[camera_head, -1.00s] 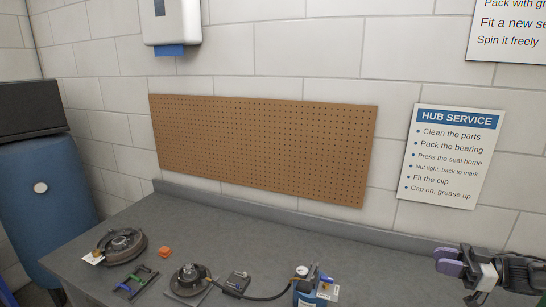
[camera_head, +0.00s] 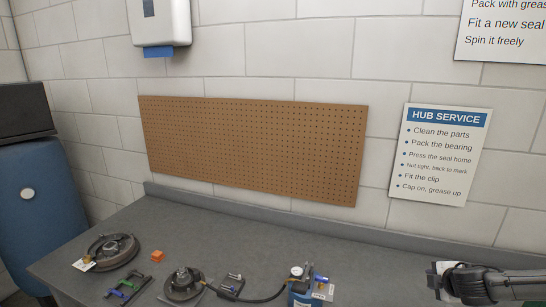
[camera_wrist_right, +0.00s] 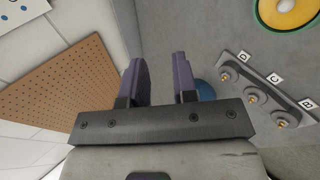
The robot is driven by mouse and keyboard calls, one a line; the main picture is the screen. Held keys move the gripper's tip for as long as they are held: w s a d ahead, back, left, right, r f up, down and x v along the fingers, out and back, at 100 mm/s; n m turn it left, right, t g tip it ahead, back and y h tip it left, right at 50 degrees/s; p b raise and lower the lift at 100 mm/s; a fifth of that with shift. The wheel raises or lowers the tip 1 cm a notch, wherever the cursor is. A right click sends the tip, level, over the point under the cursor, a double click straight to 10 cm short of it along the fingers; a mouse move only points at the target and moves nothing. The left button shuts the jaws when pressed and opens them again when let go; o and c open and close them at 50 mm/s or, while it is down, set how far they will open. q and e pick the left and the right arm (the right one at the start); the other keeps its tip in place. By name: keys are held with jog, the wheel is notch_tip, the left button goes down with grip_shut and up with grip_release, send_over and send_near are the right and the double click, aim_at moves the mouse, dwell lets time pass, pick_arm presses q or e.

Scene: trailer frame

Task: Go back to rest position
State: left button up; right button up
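My right gripper (camera_wrist_right: 160,68) shows in the right wrist view with its two purple fingers apart and nothing between them. It is open above the grey bench. In the head view a dark part of my right arm (camera_head: 488,284) is at the lower right edge, and the fingers cannot be made out there. My left gripper is in neither view.
The grey bench (camera_head: 215,222) holds a brake drum (camera_head: 113,249), an orange block (camera_head: 157,256), a hub (camera_head: 183,283) and a blue container (camera_head: 301,294). A labelled rack with pegs (camera_wrist_right: 255,95) and a yellow round part (camera_wrist_right: 289,12) lie right in the wrist view. A pegboard (camera_head: 250,150) hangs behind.

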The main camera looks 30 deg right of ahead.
jog(key=a+f+m+b, duration=0.1)
jog(key=a+f, duration=0.4)
jog(key=a, duration=0.6)
jog(key=s+a+f+y+b, duration=0.1)
jog(key=a+f, duration=0.3)
jog(key=a, duration=0.7)
jog(key=a+f+m+b, duration=0.1)
jog(key=a+f, duration=0.4)
jog(key=a, duration=0.6)
jog(key=s+a+f+m+g+y+b, duration=0.45)
jog(key=s+a+f+m, duration=0.25)
jog(key=s+a+f, duration=0.8)
notch_tip(320, 180, up, 40)
jog(key=d+p, duration=0.1)
jog(key=p, duration=3.7)
jog(key=shift+y+p, duration=0.35)
jog(key=shift+s+t, duration=0.1)
jog(key=shift+t, duration=0.15)
